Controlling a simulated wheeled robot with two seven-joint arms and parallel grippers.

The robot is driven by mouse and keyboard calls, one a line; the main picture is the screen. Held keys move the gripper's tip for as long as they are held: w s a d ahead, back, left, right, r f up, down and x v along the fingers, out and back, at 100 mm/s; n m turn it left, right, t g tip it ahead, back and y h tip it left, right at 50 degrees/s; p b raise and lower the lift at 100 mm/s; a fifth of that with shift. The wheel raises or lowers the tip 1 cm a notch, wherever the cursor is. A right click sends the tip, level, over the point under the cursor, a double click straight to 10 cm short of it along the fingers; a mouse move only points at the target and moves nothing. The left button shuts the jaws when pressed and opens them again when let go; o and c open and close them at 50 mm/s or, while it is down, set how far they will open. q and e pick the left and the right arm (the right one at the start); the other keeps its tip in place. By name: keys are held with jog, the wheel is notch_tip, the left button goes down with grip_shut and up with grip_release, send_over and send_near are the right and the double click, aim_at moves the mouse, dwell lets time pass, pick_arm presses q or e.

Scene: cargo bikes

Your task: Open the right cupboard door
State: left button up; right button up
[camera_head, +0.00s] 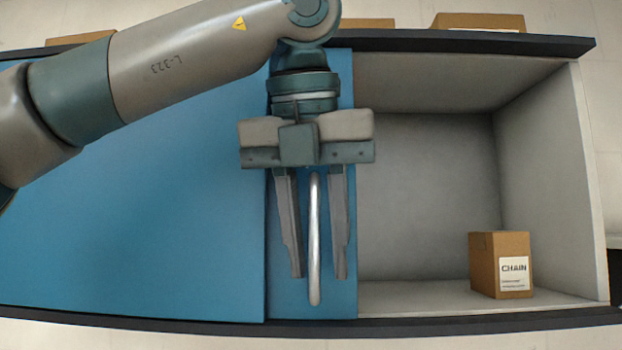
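The right cupboard door (288,305) is a blue panel. Only a narrow strip of it shows, beside the wider blue left door (150,230), which seems to overlap it. The cupboard's right side stands open. A silver vertical bar handle (314,240) is on the right door. My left gripper (319,277) is in front of that door, pointing down the picture. Its fingers are apart, one on each side of the handle, with a visible gap on both sides. The handle's upper end is partly hidden near the gripper body. My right gripper is out of view.
A brown box labelled CHAIN (500,265) stands on the floor of the open grey compartment (430,180), at its right. Dark rails run along the cupboard's top (470,43) and bottom (460,327). Parts of brown boxes (478,22) show on top.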

aim_at(315, 202)
pick_arm(q)
jog(key=shift+r, duration=0.15)
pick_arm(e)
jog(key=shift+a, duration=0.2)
